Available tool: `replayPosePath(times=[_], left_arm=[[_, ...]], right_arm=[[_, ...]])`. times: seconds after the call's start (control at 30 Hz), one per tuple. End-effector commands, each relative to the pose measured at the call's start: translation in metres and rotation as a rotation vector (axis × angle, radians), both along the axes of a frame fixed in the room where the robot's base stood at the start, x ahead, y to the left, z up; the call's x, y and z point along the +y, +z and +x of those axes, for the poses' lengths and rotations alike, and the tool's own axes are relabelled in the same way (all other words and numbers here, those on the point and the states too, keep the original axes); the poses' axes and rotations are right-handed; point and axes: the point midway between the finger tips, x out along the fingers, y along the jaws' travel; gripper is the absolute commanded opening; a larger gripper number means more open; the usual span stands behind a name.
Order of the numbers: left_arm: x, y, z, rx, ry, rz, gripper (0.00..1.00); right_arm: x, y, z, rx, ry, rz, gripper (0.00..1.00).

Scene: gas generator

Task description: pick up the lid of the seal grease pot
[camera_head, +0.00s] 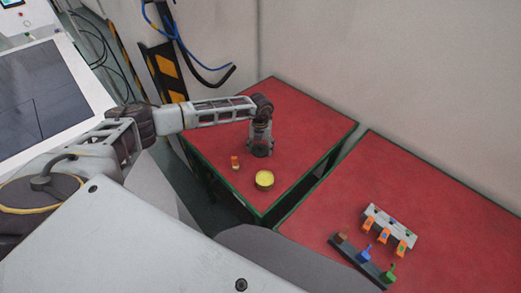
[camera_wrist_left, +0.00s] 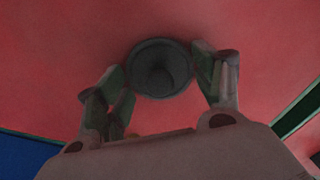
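The seal grease pot (camera_head: 265,180) stands on the red table, its round yellow top surface showing with no lid on it. In the left wrist view, a dark round lid (camera_wrist_left: 148,88) with a raised knob in its middle lies on the red surface. My left gripper (camera_head: 261,150) points down at the table behind the pot. In the left wrist view its fingers (camera_wrist_left: 163,84) are spread on either side of the lid, very near its rim; contact is unclear. In the head view the gripper hides the lid. My right gripper is out of view.
A small orange-topped item (camera_head: 235,162) stands left of the pot. A second red table (camera_head: 430,190) at the right carries a grey block with orange pieces (camera_head: 390,228) and a dark rack with coloured pieces (camera_head: 363,258). A wall rises behind.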

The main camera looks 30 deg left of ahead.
Motion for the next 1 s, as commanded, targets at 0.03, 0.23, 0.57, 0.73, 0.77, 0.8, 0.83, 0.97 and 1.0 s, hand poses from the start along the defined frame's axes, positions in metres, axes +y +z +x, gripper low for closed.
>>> replayPosePath(times=[0.03,0.23,0.57,0.73,0.77,0.8,0.83,0.97,1.0], left_arm=[[0.000,0.000,0.000,0.000,0.000,0.001,0.59],[0.000,-0.001,-0.001,0.001,0.000,0.001,0.54],[0.000,-0.003,-0.002,0.005,-0.001,0.002,0.53],[0.000,-0.001,-0.002,0.006,-0.001,0.002,0.52],[0.000,0.000,-0.002,0.006,-0.001,0.002,0.50],[0.000,0.002,-0.002,0.005,-0.001,0.002,0.46],[0.000,0.004,-0.002,0.004,-0.001,0.001,0.42],[0.000,0.018,-0.001,0.001,-0.001,0.001,0.10],[0.000,0.023,-0.001,0.000,-0.001,0.001,0.07]], right_arm=[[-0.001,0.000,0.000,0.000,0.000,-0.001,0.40],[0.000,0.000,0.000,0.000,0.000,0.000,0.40],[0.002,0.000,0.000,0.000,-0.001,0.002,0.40],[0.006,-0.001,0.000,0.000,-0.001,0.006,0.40],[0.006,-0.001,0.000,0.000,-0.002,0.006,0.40],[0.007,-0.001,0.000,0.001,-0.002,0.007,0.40],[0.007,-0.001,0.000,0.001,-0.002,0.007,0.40],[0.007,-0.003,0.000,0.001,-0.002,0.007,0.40],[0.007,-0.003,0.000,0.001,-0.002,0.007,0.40]])
